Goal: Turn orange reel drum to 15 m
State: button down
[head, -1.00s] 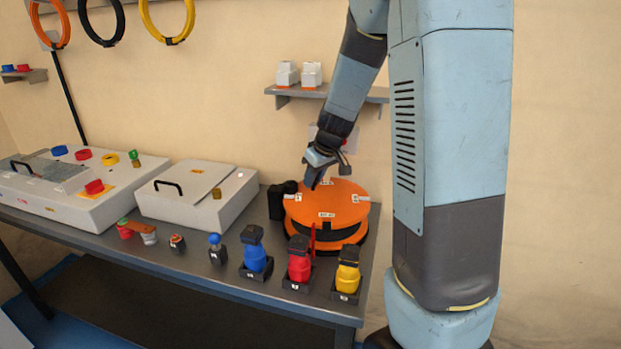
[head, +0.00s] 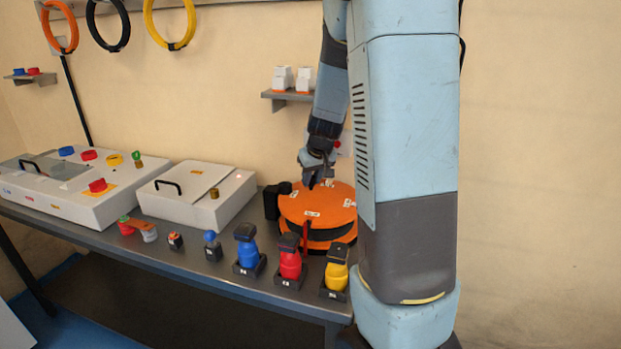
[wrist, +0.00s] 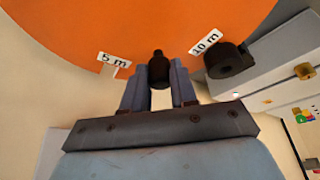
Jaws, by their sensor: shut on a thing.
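The orange reel drum (head: 318,205) lies flat at the right end of the bench, with white length labels around its top. A red upright pointer (head: 305,238) stands at its front edge. My gripper (head: 313,184) is over the back left part of the drum. In the wrist view my gripper (wrist: 159,88) is shut on a small black knob (wrist: 159,70) that stands up from the drum (wrist: 150,25). The knob sits between the labels 5 m (wrist: 114,61) and 10 m (wrist: 206,42). The label text in the head view is too small to read.
A black block (head: 272,203) stands close at the drum's left. Blue (head: 247,252), red (head: 290,260) and yellow (head: 336,270) bottle-like pieces stand in holders before the drum. A pale box with a handle (head: 197,195) is farther left. A shelf (head: 288,95) hangs behind.

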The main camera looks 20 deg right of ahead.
aim_at(321, 199)
jog(key=shift+s+d, duration=0.1)
jog(key=shift+d, duration=0.05)
jog(key=c, duration=0.9)
grip_release()
jog(key=shift+r, duration=0.1)
jog(key=shift+s+r, duration=0.1)
jog(key=shift+r, duration=0.2)
jog(key=v, duration=1.2)
jog(key=shift+s+r, duration=0.25)
jog(key=shift+r, duration=0.1)
jog(key=shift+t, duration=0.6)
jog(key=s+a+r, duration=0.1)
jog(key=s+a, duration=0.3)
jog(key=s, duration=0.3)
jog(key=s+a+r, duration=0.1)
jog(key=s+a, duration=0.3)
jog(key=s, duration=0.4)
jog(key=s+a+r, duration=0.2)
jog(key=s+a, duration=0.2)
jog(key=s, duration=0.4)
jog(key=shift+s+r, duration=0.15)
jog(key=shift+s, duration=0.1)
